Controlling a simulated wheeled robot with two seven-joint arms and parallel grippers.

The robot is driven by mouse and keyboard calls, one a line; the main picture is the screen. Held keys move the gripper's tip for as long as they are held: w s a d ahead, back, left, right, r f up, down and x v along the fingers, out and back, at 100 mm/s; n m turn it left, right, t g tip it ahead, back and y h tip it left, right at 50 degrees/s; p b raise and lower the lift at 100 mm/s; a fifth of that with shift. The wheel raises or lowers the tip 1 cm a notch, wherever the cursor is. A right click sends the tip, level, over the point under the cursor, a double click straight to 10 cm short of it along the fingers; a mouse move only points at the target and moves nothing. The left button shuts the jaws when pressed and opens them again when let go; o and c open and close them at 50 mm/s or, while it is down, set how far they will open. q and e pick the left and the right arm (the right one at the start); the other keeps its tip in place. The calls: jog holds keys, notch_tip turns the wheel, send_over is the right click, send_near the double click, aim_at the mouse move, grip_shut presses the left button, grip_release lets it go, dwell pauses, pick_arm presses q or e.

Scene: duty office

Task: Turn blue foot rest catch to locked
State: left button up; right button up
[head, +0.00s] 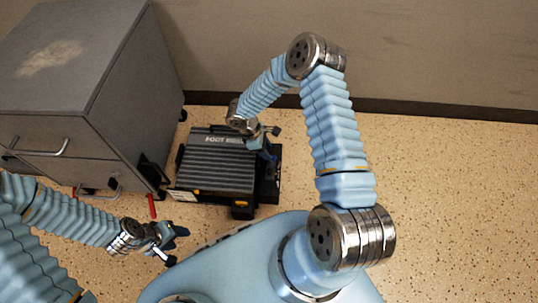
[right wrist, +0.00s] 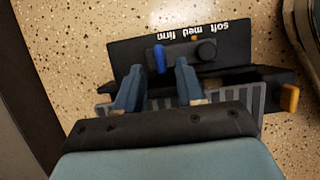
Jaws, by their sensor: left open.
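The black foot rest (head: 215,165) with a ribbed top stands on the floor beside the grey cabinet. In the right wrist view its dark side panel (right wrist: 130,52) carries the blue catch (right wrist: 159,57), a small upright tab, beside a round black knob (right wrist: 206,48). My right gripper (head: 265,142) is over the foot rest's right side. In the right wrist view its open fingers (right wrist: 160,68) point at the panel, with the catch in line with the gap between them; I cannot tell whether they touch it. My left gripper (head: 172,245) is open and empty, in front of the foot rest.
The grey cabinet (head: 62,60) with drawer handles stands close on the left. A red item (head: 152,205) is on the floor by its corner. A yellow-orange tab (right wrist: 289,98) sticks out at the foot rest's end. The wall is behind; speckled floor (head: 460,190) is clear at right.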

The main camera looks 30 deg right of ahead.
jog(key=shift+x, duration=1.75)
grip_shut()
